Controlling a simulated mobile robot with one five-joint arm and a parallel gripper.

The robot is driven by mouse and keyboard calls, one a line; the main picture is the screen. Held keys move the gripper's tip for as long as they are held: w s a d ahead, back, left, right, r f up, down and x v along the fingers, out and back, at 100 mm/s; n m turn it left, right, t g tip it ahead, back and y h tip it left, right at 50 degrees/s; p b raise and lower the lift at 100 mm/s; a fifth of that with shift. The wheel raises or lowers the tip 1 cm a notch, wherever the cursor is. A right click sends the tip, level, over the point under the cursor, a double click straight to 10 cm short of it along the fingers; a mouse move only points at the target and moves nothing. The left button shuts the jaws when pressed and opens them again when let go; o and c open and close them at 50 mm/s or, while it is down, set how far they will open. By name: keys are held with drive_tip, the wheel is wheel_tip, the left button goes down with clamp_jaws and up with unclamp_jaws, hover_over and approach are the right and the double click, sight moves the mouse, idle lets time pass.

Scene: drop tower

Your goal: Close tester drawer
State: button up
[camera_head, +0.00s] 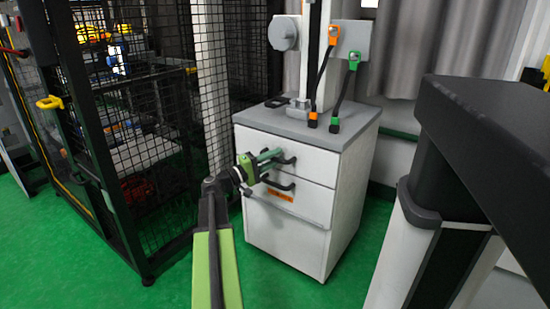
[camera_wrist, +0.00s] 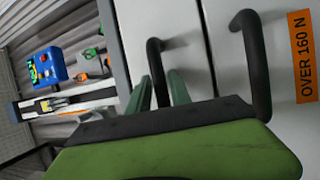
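The tester's white drawer cabinet (camera_head: 345,215) stands in the middle, with a grey top. Its upper drawer (camera_head: 318,164) and the drawer below it (camera_head: 312,203) each have a black bar handle. Both fronts look about flush; a small gap cannot be ruled out. My gripper (camera_head: 275,156) is at the upper drawer's front, by its handle. In the wrist view my gripper's two green fingers (camera_wrist: 162,92) are apart, with the upper handle (camera_wrist: 157,72) showing between them. Contact cannot be told. The lower handle (camera_wrist: 252,60) is to the right of the fingers.
A tester column (camera_head: 328,50) with orange and green cable clips rises from the cabinet top. A black mesh cage (camera_head: 130,130) stands to the left. A dark table (camera_head: 500,140) is close on the right. Green floor (camera_head: 290,285) is free in front.

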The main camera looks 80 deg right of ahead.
drive_tip(key=shift+f, duration=0.15)
idle(0.3)
drive_tip(key=shift+w+a, duration=0.1)
drive_tip(key=shift+w, duration=0.05)
drive_tip(key=b+v, duration=0.3)
drive_tip(key=v, duration=1.4)
drive_tip(key=shift+a, duration=0.1)
